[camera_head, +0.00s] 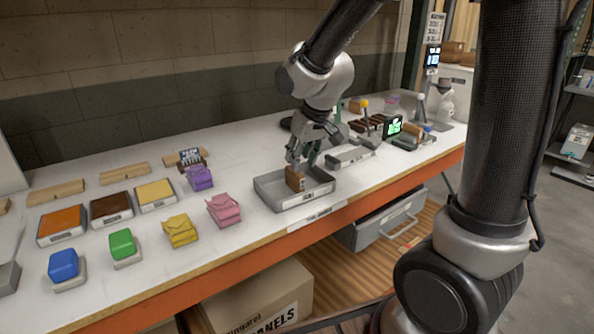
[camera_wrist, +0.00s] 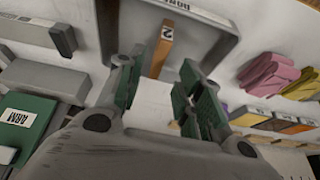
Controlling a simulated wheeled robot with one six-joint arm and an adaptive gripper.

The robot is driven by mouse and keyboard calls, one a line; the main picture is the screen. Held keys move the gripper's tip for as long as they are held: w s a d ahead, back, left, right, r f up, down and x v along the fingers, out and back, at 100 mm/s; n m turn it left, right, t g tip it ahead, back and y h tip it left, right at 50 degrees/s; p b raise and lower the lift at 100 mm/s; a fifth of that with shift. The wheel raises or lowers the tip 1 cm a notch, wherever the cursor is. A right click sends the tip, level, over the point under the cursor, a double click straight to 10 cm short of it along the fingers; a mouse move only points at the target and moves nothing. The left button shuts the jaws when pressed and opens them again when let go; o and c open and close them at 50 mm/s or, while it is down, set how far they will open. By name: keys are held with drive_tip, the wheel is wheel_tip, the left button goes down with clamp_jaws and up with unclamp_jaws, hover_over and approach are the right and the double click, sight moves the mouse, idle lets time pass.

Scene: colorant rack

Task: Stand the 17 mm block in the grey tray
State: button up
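The grey tray (camera_head: 266,190) lies on the white bench near its front edge, and part of it shows at the top of the wrist view (camera_wrist: 216,50). A narrow brown block (camera_head: 295,179) stands upright inside the tray, near its middle. In the wrist view the block (camera_wrist: 163,48) shows a white label with a dark mark like a 2. I cannot read a thickness on it. My gripper (camera_head: 303,160) is just above and behind the block. In the wrist view its green-padded fingers (camera_wrist: 157,88) are apart with nothing between them, and the block is beyond their tips.
Right of the tray are a flat grey device (camera_head: 350,157) and a small green-lit display (camera_head: 392,126).

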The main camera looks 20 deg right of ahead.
drive_tip(key=s+d+r+m, duration=0.1)
drive_tip(key=s+d+r, duration=0.2)
drive_tip(key=s, duration=0.5)
drive_tip(key=s+d+r+m, duration=0.1)
drive_tip(key=s+d+r, duration=0.2)
drive_tip(key=s+d, duration=0.3)
drive_tip(key=s+d+r+m+h, duration=0.1)
drive_tip(key=s+d+r, duration=0.2)
drive_tip(key=s, duration=0.7)
drive_tip(key=shift+d+r, duration=0.2)
drive_tip(key=shift+d, duration=0.7)
